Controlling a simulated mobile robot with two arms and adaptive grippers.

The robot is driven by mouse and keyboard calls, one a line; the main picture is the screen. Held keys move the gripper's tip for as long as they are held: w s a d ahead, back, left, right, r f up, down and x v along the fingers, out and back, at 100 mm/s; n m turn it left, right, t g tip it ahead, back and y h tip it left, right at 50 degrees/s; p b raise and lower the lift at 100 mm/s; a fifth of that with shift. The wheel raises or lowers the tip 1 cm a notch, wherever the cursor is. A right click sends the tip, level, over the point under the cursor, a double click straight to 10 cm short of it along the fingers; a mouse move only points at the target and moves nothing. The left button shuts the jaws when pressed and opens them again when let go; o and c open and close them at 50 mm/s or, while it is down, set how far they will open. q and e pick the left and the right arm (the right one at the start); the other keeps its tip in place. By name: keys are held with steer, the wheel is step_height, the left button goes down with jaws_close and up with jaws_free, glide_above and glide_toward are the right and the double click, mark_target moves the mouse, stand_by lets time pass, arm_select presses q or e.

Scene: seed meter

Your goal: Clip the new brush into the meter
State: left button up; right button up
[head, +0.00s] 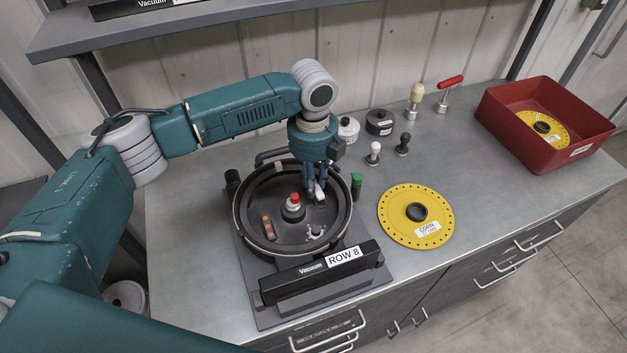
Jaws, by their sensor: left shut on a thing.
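The meter (241,222) is a round black open housing on a grey base, with a "ROW 8" label on its front bar. A red-topped hub (293,205) stands at its middle. An orange-red piece (268,228) and a small pale fitting (315,233) are inside the bowl. My left gripper (317,190) points down into the right rear of the bowl. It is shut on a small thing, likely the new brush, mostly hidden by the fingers. Whether that thing touches the housing I cannot tell. My right gripper is not in view.
A yellow "CORN" disc (393,216) lies right of the meter. A green-capped cylinder (356,186) stands close beside the bowl. Several small knobbed tools and pots, including a black pot (379,123), stand behind. A red bin (510,121) holds another yellow disc. The right front counter is clear.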

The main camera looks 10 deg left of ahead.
arm_select(q)
steer(key=shift+p, duration=0.45)
steer(key=shift+f+p, duration=0.35)
steer(key=shift+f, duration=0.45)
stand_by(1.2)
steer(key=shift+f+p, duration=0.25)
steer(key=shift+p, duration=0.3)
stand_by(1.1)
steer(key=o, duration=1)
steer(key=shift+c, duration=0.4)
